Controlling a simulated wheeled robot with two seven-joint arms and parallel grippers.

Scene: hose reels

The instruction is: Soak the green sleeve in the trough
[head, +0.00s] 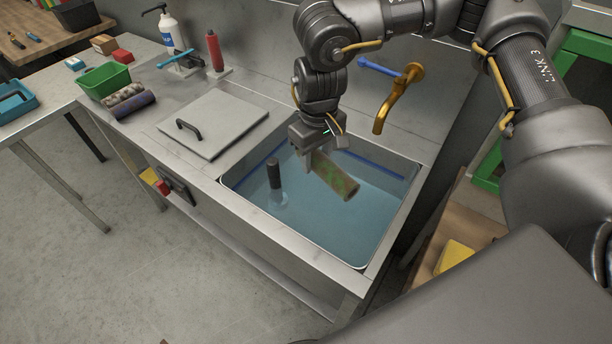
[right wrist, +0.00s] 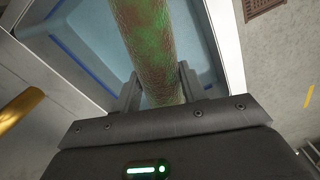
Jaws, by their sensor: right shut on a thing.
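The green sleeve (head: 334,176) is a cylinder mottled green and brown. My right gripper (head: 314,155) is shut on it near one end and holds it tilted over the trough (head: 357,266). The trough is a sunken basin filled with blue water. In the right wrist view the sleeve (right wrist: 153,45) runs up between the two fingers (right wrist: 160,88), with the trough's wall behind it. I cannot tell whether its lower end touches the water. My left gripper is not in view.
A dark upright cylinder (head: 274,174) stands in the trough's left part. A brass faucet (head: 397,97) hangs over the back right. A grey lid (head: 214,122) with a handle lies left of the trough. A green bin (head: 104,81) and rolled sleeves (head: 134,104) sit farther left.

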